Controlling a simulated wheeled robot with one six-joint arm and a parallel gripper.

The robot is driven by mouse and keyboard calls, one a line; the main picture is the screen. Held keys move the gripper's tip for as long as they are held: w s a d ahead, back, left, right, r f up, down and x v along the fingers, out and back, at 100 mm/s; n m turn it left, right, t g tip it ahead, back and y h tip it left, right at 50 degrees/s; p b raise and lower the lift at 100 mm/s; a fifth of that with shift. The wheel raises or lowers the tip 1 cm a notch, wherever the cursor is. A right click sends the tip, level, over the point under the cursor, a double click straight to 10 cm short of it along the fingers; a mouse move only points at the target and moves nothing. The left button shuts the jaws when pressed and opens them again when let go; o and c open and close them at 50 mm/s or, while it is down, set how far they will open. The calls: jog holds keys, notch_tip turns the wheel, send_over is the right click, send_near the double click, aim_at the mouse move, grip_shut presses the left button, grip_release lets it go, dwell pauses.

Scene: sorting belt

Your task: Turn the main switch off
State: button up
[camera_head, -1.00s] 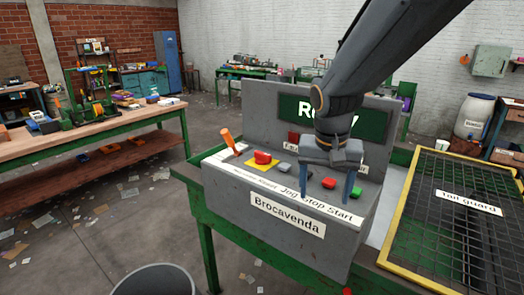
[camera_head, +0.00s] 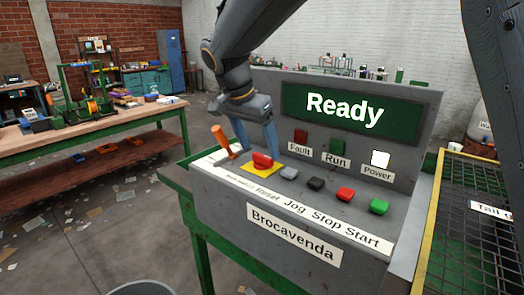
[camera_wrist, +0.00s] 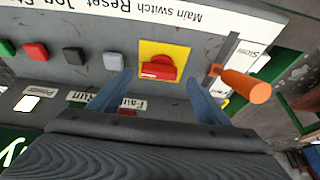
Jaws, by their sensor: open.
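The main switch (camera_head: 262,160) is a red knob on a yellow square plate near the left end of the console's sloped top. In the wrist view the main switch (camera_wrist: 160,68) lies between my two blue fingers, its grip bar roughly level across the picture. My gripper (camera_head: 258,148) is open, with its fingers to either side of the knob; it also shows in the wrist view (camera_wrist: 158,80). I cannot tell whether the fingertips touch the panel. Nothing is held. The console's display (camera_head: 335,112) reads "Ready", and the Power lamp (camera_head: 380,158) is lit white.
An orange-handled lever (camera_head: 221,136) stands just left of the switch, close to one finger. To the right are the grey Reset (camera_head: 289,173), black Jog (camera_head: 316,184), red Stop (camera_head: 346,194) and green Start (camera_head: 379,206) buttons. A yellow-framed mesh guard (camera_head: 470,235) is at right.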

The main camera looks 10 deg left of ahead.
aim_at(262, 155)
jog(key=shift+p+x, duration=0.3)
jog(key=shift+x, duration=1.35)
jog(key=c, duration=1.1)
jog(key=shift+o, duration=0.2)
